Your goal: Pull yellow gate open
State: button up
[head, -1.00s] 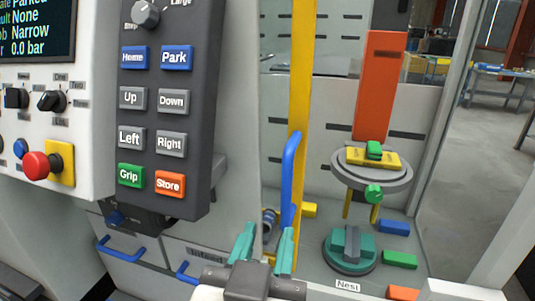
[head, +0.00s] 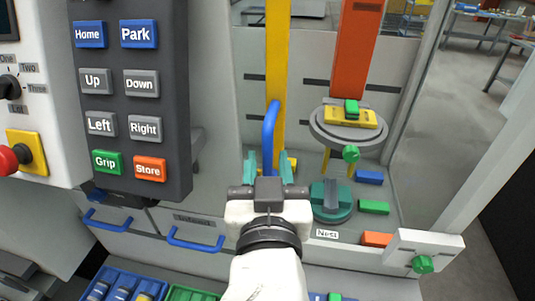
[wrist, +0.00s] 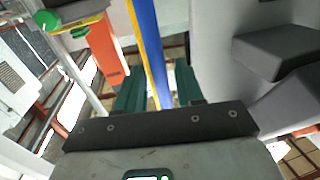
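The yellow gate (head: 277,60) is a tall upright yellow bar in the head view, with a long blue handle (head: 270,138) on its front. My gripper (head: 269,168) is at the handle's lower part, its two teal fingers apart on either side of it in the picture. The wrist view shows the blue handle (wrist: 146,45) and a thin strip of the yellow gate (wrist: 136,30) running between the open fingers. I cannot tell whether either finger touches the handle. The handle's lower end is hidden by my gripper.
A button panel (head: 130,100) stands to the left. Right of the gate are a round grey stand with a yellow block (head: 350,117), an orange upright panel (head: 357,50), a teal knob base (head: 331,205) and small coloured blocks. Blue drawer handles (head: 196,239) are low on the left.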

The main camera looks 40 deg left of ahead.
jog(key=shift+w+a, duration=0.45)
jog(key=shift+w, duration=0.05)
jog(key=shift+c, duration=0.5)
grip_shut()
jog(key=shift+s, duration=0.1)
